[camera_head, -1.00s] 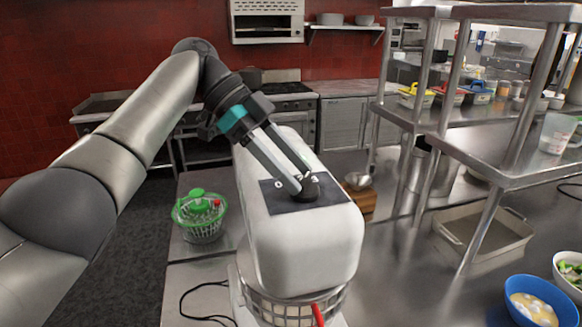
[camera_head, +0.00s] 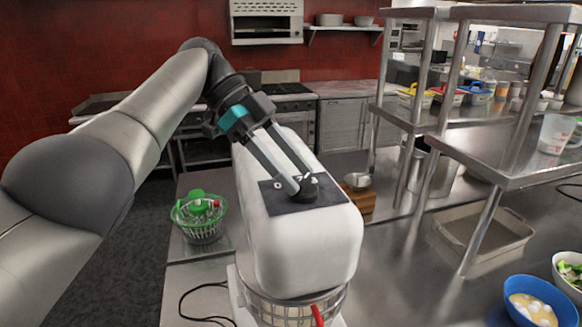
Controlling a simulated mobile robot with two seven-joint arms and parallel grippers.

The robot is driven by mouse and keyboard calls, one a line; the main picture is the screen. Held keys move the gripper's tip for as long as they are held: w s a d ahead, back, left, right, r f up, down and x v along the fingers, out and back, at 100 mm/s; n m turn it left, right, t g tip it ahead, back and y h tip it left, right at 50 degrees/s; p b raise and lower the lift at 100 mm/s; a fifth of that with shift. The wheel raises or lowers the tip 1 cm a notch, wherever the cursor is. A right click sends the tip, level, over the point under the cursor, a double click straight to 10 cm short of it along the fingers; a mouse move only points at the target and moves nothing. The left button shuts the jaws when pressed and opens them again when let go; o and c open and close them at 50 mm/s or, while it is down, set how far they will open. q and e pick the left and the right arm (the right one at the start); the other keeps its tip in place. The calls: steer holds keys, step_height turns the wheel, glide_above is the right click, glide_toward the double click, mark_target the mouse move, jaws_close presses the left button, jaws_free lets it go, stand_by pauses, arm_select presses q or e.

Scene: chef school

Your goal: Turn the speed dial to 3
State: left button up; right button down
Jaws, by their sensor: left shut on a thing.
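The white mixer (camera_head: 305,245) stands on the counter in the middle of the view. A dark panel (camera_head: 292,208) with white numbers lies on its top face. The black speed dial (camera_head: 308,188) sits on this panel. My left gripper (camera_head: 302,190) reaches down from the upper left and is shut on the dial, one finger on each side. A "0" shows left of the fingers and other marks show behind the dial, partly covered by the fingers. I cannot read which number the dial points at. My right gripper is not in view.
A green salad spinner (camera_head: 200,217) stands left of the mixer. A metal bowl (camera_head: 357,181) and a wooden block (camera_head: 361,204) are behind it at the right. Steel shelving (camera_head: 520,150), a metal tray (camera_head: 483,237) and a blue bowl (camera_head: 532,302) occupy the right side.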

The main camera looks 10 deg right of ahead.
arm_select(q)
steer(key=o, duration=1.4)
steer(key=shift+c, duration=0.2)
steer(key=shift+s+a+n+t+h, duration=0.1)
steer(key=shift+n+t+h, duration=0.2)
steer(key=shift+n+t, duration=0.25)
steer(key=shift+s+a+n+t+h, duration=0.1)
steer(key=shift+n+t+h, duration=0.25)
steer(key=shift+n, duration=0.4)
